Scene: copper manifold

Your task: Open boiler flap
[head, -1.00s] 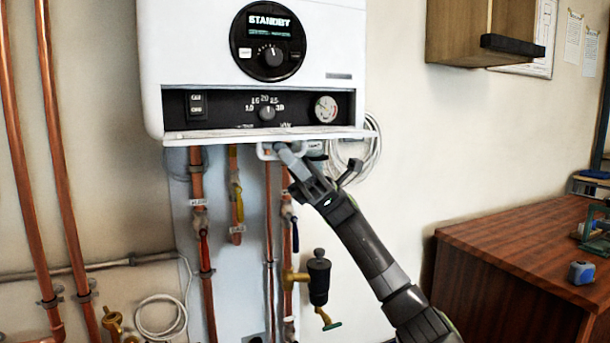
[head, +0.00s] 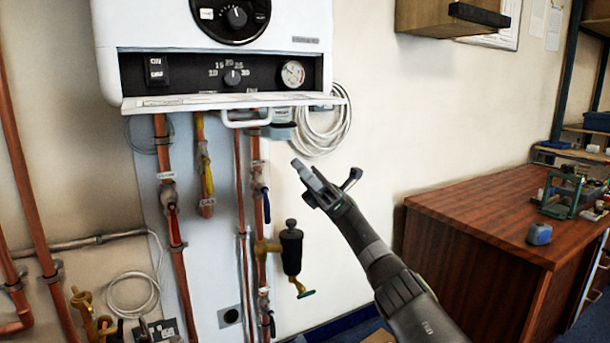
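The white boiler (head: 300,22) hangs on the wall at the upper left in the head view. Its flap (head: 235,100) is folded down and stands out below the dark control panel (head: 195,76), which shows a switch, a dial and a gauge. A white handle (head: 246,119) hangs under the flap's edge. My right gripper (head: 325,176) is open and empty, to the right of and below the flap, apart from it. My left gripper is not in view.
Copper pipes with valves (head: 291,250) run down below the boiler. A coiled white cable (head: 322,130) hangs behind, near my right gripper. A wooden desk (head: 480,225) stands at the right, and a cabinet (head: 425,15) hangs above. Bare wall lies between boiler and desk.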

